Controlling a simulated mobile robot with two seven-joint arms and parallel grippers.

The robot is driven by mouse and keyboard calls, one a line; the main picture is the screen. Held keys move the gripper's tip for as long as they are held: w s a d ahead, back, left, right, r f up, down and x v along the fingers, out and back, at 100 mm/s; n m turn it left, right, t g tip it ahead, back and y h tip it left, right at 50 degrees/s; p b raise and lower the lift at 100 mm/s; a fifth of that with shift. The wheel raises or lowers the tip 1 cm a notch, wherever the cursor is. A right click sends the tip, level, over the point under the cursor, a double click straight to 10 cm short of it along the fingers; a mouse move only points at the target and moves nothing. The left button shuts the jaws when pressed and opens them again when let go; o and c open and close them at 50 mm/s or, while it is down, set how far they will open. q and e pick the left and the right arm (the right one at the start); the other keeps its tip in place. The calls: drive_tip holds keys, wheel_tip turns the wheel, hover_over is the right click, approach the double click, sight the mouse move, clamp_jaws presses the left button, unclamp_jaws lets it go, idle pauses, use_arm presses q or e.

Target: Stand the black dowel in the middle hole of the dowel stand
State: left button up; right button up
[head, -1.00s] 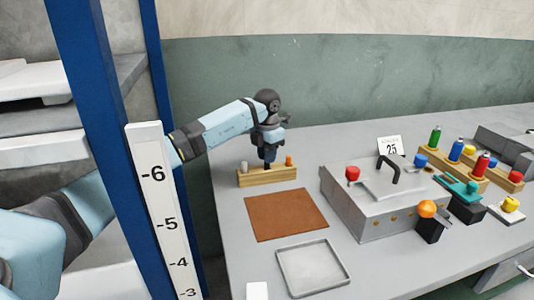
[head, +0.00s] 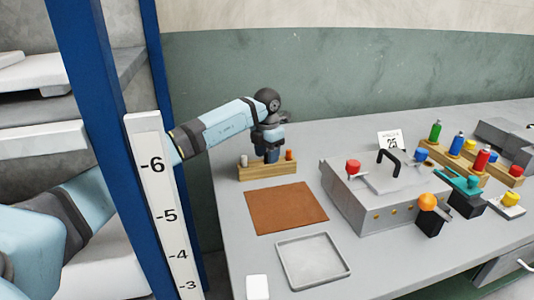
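The wooden dowel stand (head: 268,173) stands at the back left of the table. A pale dowel (head: 244,160) is upright at its left end and an orange-brown dowel (head: 289,155) at its right end. My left gripper (head: 271,158) points down over the middle of the stand, close above its top. I cannot make out the black dowel apart from the dark gripper fingers, and the middle hole is hidden. Whether the fingers are open or shut does not show. My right gripper is not in view.
A brown mat (head: 286,208) and a grey tray (head: 313,263) lie in front of the stand. A grey press box (head: 385,197) with a handle stands to the right. Racks of coloured bottles are farther right. A blue post (head: 100,130) rises at left.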

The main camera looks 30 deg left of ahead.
use_arm(q)
wheel_tip(320, 180, up, 14)
drive_tip(key=p, duration=0.1)
drive_tip(key=shift+p, duration=0.4)
drive_tip(key=shift+f, duration=0.2)
idle(0.4)
